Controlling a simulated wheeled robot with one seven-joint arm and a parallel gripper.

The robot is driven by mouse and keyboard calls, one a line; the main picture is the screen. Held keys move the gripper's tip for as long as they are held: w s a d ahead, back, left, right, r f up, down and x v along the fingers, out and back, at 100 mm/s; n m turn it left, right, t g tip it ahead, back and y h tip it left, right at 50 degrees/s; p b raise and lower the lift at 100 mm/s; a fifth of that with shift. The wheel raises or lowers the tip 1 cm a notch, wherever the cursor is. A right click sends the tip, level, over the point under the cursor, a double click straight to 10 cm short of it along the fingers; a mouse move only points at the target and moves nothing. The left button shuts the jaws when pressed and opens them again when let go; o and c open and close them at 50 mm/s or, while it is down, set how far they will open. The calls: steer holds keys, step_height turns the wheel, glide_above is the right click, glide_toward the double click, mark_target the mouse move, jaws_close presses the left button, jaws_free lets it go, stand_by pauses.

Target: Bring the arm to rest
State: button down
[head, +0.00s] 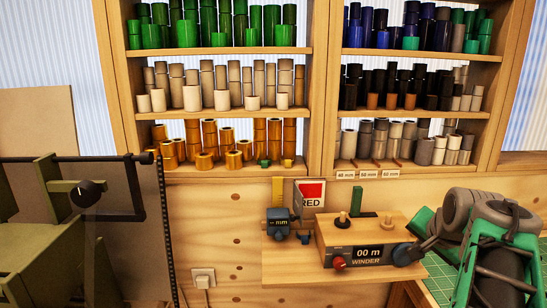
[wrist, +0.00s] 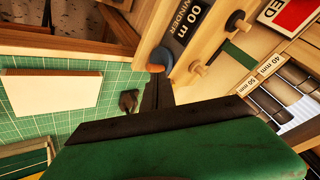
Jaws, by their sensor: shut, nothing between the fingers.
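My gripper (wrist: 157,92) is shut and empty in the wrist view, its dark fingers close together beyond the green housing. In the head view my green and grey arm is folded at the right edge, and the dark gripper (head: 428,243) points left beside the winder (head: 365,240). I cannot tell whether it touches the winder. The winder is a wooden box with a "00 m" display, a red knob and a blue knob; it also shows in the wrist view (wrist: 200,45).
A shelf unit (head: 325,100) with green, beige, gold, blue, black and grey rolls stands behind. A small blue-grey gauge (head: 279,222) and a RED sign (head: 312,194) are left of the winder. A green cutting mat (wrist: 75,125) bears a pale board (wrist: 52,87). An olive machine (head: 40,230) stands left.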

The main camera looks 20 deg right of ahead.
steer(key=w+a+f+n+g+y, duration=0.1)
steer(key=a+f+n, duration=0.25)
steer(key=a, duration=0.55)
steer(key=w+a+f+n+y, duration=0.1)
steer(key=a+f+n+y, duration=0.2)
steer(key=a, duration=0.5)
steer(key=s+a+f+n+g, duration=0.1)
steer(key=s+a+f+n, duration=0.2)
steer(key=a, duration=0.4)
steer(key=s+a+f+n+g, duration=0.1)
steer(key=s+a+f+n, duration=0.3)
steer(key=a+f, duration=0.2)
steer(key=shift+s+a+f+g, duration=0.3)
steer(key=shift+s+a+g, duration=0.1)
steer(key=shift+a, duration=0.6)
